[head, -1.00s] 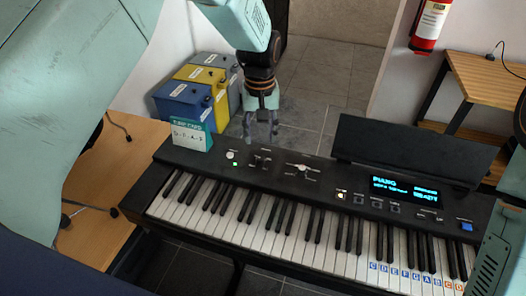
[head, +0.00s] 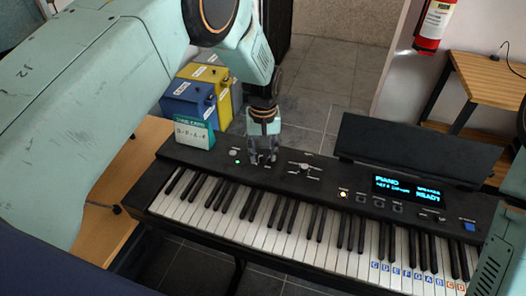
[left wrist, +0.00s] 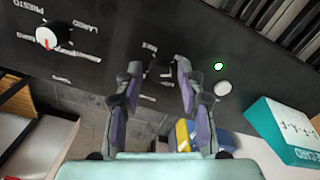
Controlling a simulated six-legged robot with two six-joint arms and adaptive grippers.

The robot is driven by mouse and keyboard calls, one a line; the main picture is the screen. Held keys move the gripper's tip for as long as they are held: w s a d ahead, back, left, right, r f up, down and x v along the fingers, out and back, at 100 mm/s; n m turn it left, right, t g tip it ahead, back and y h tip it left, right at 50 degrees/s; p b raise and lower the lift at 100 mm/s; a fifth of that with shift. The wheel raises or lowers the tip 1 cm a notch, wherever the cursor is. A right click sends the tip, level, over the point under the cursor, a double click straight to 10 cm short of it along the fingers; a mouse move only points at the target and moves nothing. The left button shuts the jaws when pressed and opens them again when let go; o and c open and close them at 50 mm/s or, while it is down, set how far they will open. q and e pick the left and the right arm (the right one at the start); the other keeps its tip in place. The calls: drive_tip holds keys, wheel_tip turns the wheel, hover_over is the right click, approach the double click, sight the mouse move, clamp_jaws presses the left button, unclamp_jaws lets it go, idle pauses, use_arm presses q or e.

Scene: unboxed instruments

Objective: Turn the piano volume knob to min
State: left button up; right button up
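The black piano (head: 325,177) has its control panel along the back. A small dark knob (left wrist: 160,73) sits on that panel between my left fingers in the left wrist view. Its label is partly hidden and its pointer is not readable. My left gripper (head: 263,157) points down onto the panel. Its fingers (left wrist: 158,76) are apart, one on each side of the knob; I cannot tell whether they touch it. A second knob (left wrist: 47,37) with a red mark, labelled LARGO and PRESTO, is apart from the gripper. My right gripper is out of view.
A white round button (left wrist: 222,88) and a green light (left wrist: 219,66) are close to the left fingers. A teal card (head: 194,132) stands at the piano's left end, before blue and yellow boxes (head: 190,98). A display (head: 408,190) and music stand (head: 395,145) are right.

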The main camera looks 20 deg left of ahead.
use_arm(q)
drive_tip(key=shift+r, duration=0.1)
clamp_jaws()
drive_tip(key=n, duration=0.4)
drive_tip(key=shift+n, duration=0.3)
idle(0.3)
drive_tip(key=shift+o, duration=1.1)
unclamp_jaws()
